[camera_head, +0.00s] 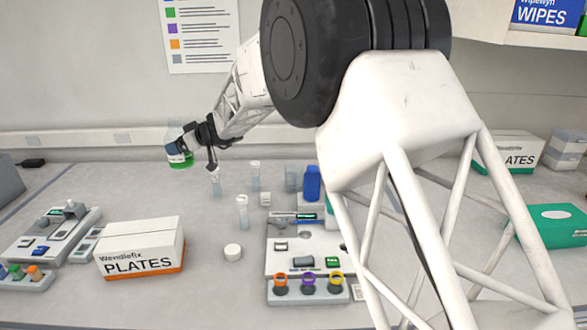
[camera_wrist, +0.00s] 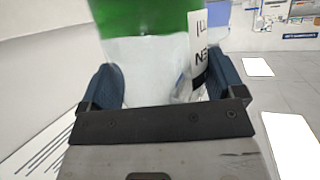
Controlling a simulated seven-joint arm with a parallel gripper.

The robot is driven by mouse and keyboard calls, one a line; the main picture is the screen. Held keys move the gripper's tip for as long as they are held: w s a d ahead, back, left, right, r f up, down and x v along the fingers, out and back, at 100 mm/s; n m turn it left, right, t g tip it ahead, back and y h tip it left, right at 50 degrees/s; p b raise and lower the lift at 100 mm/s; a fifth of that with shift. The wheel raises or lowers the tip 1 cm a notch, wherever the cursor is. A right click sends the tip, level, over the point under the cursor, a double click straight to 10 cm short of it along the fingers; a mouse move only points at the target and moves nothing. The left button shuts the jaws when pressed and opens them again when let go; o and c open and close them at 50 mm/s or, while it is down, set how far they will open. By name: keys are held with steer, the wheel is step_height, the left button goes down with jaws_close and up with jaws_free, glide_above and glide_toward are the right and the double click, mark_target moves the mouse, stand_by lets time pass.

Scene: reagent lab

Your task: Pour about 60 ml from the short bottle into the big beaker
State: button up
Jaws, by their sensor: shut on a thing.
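The short bottle (camera_head: 180,160) is clear, with green liquid low inside it. My gripper (camera_head: 178,146) is shut on it and holds it up above the back left of the bench, near the wall. The bottle looks about upright in the head view. In the wrist view the bottle (camera_wrist: 150,60) sits between my gripper's two blue fingers (camera_wrist: 165,88), with the green at the top of that picture and part of a label showing. A clear, wide glass vessel (camera_head: 291,178) beside a blue bottle may be the big beaker; I cannot tell for sure.
Several clear, white-topped vessels, one of them here (camera_head: 242,212), stand mid-bench. A round white cap (camera_head: 233,252) lies before them. A plates box (camera_head: 140,248) stands front left, a device with coloured rings (camera_head: 305,262) front centre. My arm hides the bench right of centre.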

steer(key=d+m+t+h, duration=0.6)
steer(key=d+m+t, duration=0.15)
steer(key=d, duration=2.15)
step_height(320, 180, down, 8)
steer(key=shift+w+m, duration=0.35)
steer(key=shift+w+r+m+g, duration=0.1)
steer(key=shift+m+g, duration=0.2)
steer(key=shift+g, duration=0.05)
